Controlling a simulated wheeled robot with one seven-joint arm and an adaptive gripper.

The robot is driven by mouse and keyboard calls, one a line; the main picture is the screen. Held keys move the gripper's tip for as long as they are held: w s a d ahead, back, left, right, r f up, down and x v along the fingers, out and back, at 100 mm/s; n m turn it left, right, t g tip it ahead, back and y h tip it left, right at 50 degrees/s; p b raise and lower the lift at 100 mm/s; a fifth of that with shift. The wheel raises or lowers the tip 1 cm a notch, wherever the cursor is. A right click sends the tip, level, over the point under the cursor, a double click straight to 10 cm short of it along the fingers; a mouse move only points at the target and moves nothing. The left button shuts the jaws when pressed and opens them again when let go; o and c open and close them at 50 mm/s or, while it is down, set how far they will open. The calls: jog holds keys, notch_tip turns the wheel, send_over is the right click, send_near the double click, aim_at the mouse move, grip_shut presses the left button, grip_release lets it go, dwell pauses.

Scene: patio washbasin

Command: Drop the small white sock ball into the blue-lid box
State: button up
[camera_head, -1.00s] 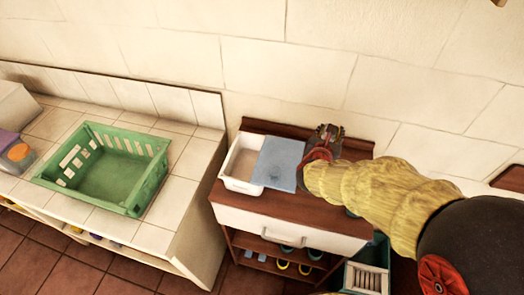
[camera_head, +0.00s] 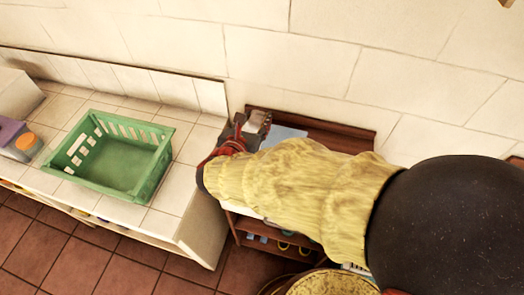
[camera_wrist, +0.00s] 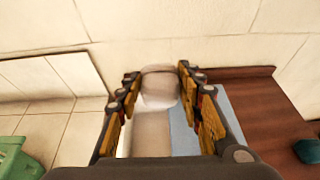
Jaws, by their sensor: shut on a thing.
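The small white sock ball (camera_wrist: 160,86) sits between the fingertips of my gripper (camera_wrist: 157,90), which is shut on it. In the head view my gripper (camera_head: 254,124) holds the pale sock ball (camera_head: 257,119) high at the left end of the brown cabinet top. The white box (camera_wrist: 150,134) is below the fingers in the wrist view, its left part open. Its blue lid (camera_wrist: 182,137) covers the right part. In the head view the lid (camera_head: 287,134) shows behind my arm, which hides most of the box.
A green basket (camera_head: 155,183) stands on the tiled counter to the left. The brown cabinet top (camera_wrist: 258,112) is mostly clear to the right, with a small teal object (camera_wrist: 307,151) near its right side. The tiled wall (camera_head: 300,60) is close behind.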

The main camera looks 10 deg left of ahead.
notch_tip(320, 180, down, 6)
jog(key=b, duration=0.4)
jog(key=shift+s+a+b, duration=0.1)
jog(key=shift+b, duration=0.25)
jog(key=o, duration=1.1)
jog(key=shift+o, duration=0.2)
jog(key=v, duration=1.2)
jog(key=shift+a+r, duration=0.1)
